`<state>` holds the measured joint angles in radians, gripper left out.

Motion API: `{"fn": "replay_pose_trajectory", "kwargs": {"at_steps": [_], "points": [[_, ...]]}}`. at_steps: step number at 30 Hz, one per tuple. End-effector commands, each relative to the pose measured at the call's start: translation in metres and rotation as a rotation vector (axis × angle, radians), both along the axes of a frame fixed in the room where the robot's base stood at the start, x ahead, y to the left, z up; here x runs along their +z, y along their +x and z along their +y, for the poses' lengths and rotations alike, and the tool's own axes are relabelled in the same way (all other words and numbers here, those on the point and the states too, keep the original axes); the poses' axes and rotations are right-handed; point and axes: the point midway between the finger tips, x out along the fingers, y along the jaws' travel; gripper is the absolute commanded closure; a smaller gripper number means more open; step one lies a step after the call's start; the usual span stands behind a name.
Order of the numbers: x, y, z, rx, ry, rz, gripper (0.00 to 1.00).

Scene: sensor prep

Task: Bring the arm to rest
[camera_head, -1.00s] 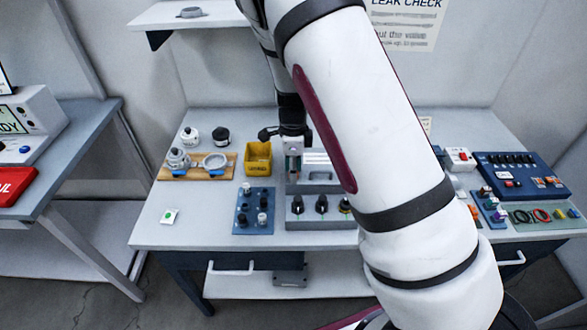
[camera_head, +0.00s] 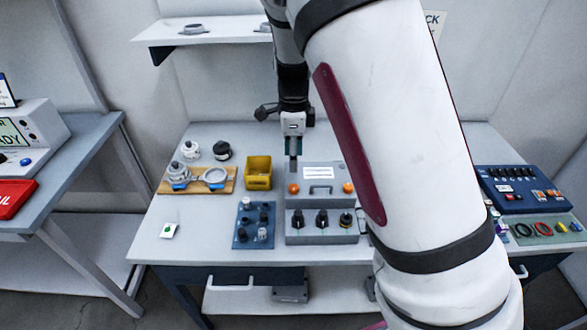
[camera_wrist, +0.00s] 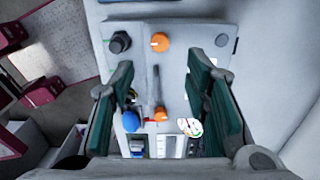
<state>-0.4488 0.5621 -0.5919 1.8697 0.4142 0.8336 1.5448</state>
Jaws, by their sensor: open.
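My gripper (camera_head: 293,157) hangs from my arm over the back of the workbench (camera_head: 190,225), pointing down, above the left end of a grey device with orange knobs (camera_head: 320,173). In the wrist view my gripper (camera_wrist: 165,105) shows two green-padded fingers spread wide apart, with nothing held between them. Below and between the fingers lies a grey panel (camera_wrist: 190,50) with an orange knob, a black knob, a blue knob and a small round gauge. My white arm covers the right middle of the bench in the head view.
A yellow bin (camera_head: 258,180), a wooden board (camera_head: 200,188) with metal fittings and a blue block (camera_head: 254,222) with knobs stand left of the device. A blue case (camera_head: 525,188) is at the right. A shelf (camera_head: 215,36) overhangs the back left. The bench's front left is mostly clear.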

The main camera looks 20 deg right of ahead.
Motion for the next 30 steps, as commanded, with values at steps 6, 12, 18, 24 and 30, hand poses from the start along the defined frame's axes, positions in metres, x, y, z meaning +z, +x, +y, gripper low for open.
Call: {"fn": "replay_pose_trajectory", "kwargs": {"at_steps": [6, 12, 18, 24, 30], "points": [[0.016, 0.0, 0.0, 0.001, 0.0, -0.001, 0.57], [0.018, 0.0, 0.0, 0.0, 0.0, 0.0, 0.57], [0.017, 0.0, 0.0, 0.001, 0.0, 0.0, 0.57], [0.028, -0.006, 0.0, 0.042, 0.019, -0.011, 0.57], [0.076, -0.04, 0.004, 0.297, 0.088, -0.074, 0.57]]}}
